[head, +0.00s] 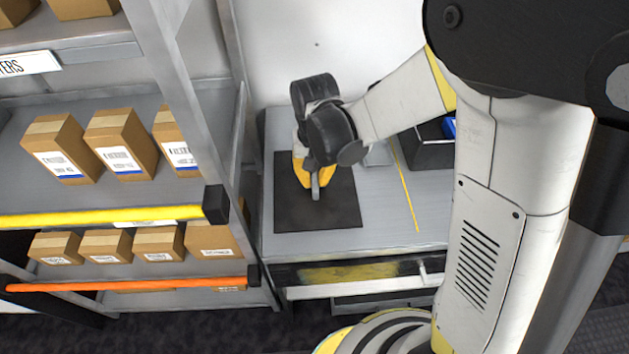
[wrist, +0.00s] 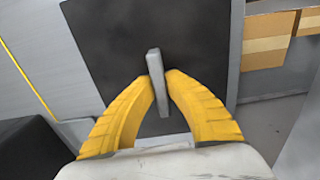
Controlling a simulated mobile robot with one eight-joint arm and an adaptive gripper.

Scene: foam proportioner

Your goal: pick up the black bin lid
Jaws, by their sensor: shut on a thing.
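The black bin lid (head: 340,207) appears as a flat dark square panel at the left of the grey worktop, with an upright grey handle (head: 316,192) near its middle. My gripper (head: 315,177) is above the panel, with its yellow fingers shut on the handle. In the wrist view, the fingertips (wrist: 160,80) press on both sides of the grey handle (wrist: 154,65), and the dark lid (wrist: 110,35) spreads out behind it. The gripper covers part of the lid in the head view. I cannot tell whether the lid touches the worktop.
A dark open bin (head: 428,152) with something blue stands right of the yellow line on the grey worktop (head: 385,225). A shelf rack (head: 100,195) with several cardboard boxes stands close on the left. A white wall (head: 345,40) is behind.

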